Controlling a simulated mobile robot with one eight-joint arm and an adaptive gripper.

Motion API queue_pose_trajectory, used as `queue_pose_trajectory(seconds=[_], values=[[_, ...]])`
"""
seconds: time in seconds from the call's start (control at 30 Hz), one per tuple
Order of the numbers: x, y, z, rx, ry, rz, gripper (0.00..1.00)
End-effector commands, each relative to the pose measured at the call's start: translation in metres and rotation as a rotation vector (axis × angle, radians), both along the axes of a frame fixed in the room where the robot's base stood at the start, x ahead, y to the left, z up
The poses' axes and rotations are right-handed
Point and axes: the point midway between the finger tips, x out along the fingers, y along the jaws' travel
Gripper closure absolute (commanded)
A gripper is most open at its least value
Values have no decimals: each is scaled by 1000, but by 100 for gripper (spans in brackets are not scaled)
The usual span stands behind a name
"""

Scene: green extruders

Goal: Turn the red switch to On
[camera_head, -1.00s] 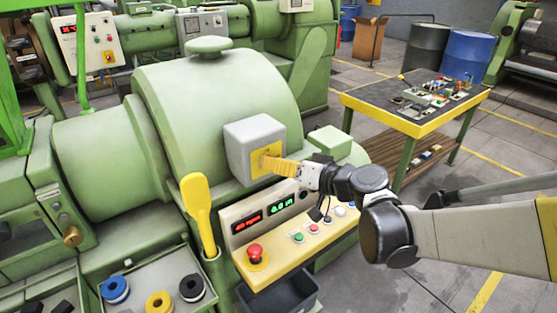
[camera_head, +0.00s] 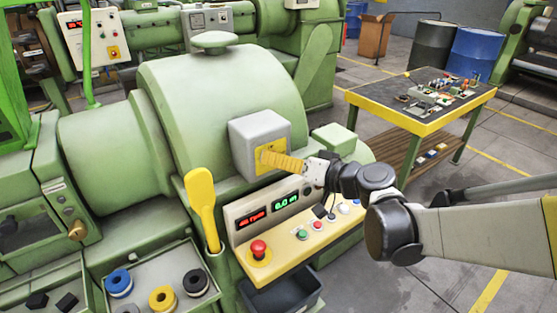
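A grey box (camera_head: 240,142) with a yellow front plate (camera_head: 277,136) sticks out from the side of the green machine. No red switch shows clearly; the middle and lower part of the plate is hidden behind my fingers. My gripper (camera_head: 263,157) comes in from the right, with its yellow ribbed fingers reaching to the plate. The fingertips overlap the plate in this view. I cannot tell whether they touch or hold anything, and the fingers overlap so their gap does not show.
Below is a sloped control panel (camera_head: 275,251) with lit displays, a red mushroom button (camera_head: 259,249) and several small buttons. A yellow paddle-shaped lever (camera_head: 201,205) stands left of it. A yellow-edged worktable (camera_head: 392,112) stands behind at right. Floor at lower right is clear.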

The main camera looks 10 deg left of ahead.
Motion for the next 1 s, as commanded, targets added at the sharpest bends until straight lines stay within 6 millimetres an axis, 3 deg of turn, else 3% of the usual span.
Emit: queue_pose_trajectory(seconds=[0.27, 0.7, 1.0], values=[[-8, -18, 5, 1, 0, -3, 49], [-48, -94, 25, 1, 0, -3, 49], [-55, -104, 28, 0, 0, 0, 49]])
